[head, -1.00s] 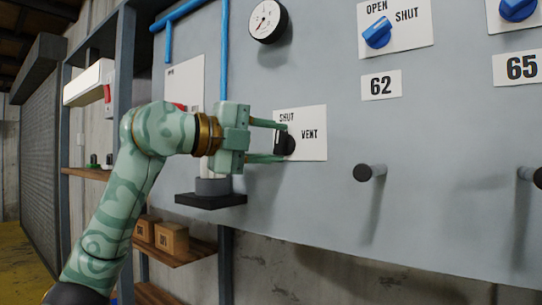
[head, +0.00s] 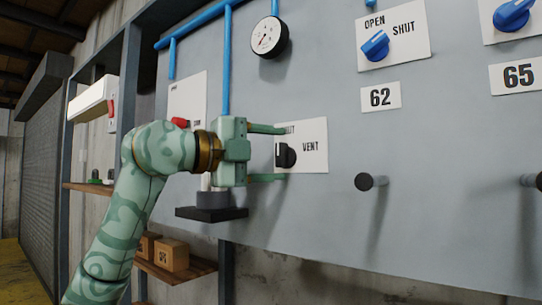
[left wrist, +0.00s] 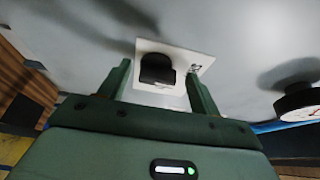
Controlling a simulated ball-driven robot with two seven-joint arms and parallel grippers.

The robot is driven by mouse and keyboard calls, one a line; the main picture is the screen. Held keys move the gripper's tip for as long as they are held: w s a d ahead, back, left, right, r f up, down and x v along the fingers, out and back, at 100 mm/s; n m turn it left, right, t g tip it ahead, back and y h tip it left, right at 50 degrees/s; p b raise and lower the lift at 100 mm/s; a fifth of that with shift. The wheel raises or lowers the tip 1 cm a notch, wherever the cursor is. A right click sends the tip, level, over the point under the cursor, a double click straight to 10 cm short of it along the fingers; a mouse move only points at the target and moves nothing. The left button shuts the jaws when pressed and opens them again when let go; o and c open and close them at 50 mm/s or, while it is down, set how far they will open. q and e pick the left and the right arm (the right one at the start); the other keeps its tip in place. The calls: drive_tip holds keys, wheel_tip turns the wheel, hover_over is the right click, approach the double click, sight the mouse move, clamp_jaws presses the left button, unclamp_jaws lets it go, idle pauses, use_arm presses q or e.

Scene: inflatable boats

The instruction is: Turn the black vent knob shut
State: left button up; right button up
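The black vent knob (head: 287,155) sits on a white plate (head: 315,150) lettered SHUT and VENT on the grey panel. Its grip bar looks close to upright in the head view, toward the SHUT lettering, which a finger partly covers. My left gripper (head: 268,154) is open in front of the plate, one finger above the knob and one below, with gaps to it. In the left wrist view the knob (left wrist: 157,69) stands between the spread fingers, clear of both, and a small white mark shows on it. My right gripper is not in view.
Blue knobs (head: 375,46) on white plates are at the upper right, above tags 62 and 65. Dark-ended pegs (head: 364,182) stick out of the panel at right. A round gauge (head: 268,37) hangs above. A black ledge (head: 211,214) juts out below my gripper.

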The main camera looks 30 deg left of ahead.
use_arm(q)
drive_tip(key=shift+s+f, duration=0.1)
drive_tip(key=shift+s, duration=0.05)
drive_tip(key=b+v, duration=0.3)
drive_tip(key=v, duration=1.3)
drive_tip(key=shift+a, duration=0.1)
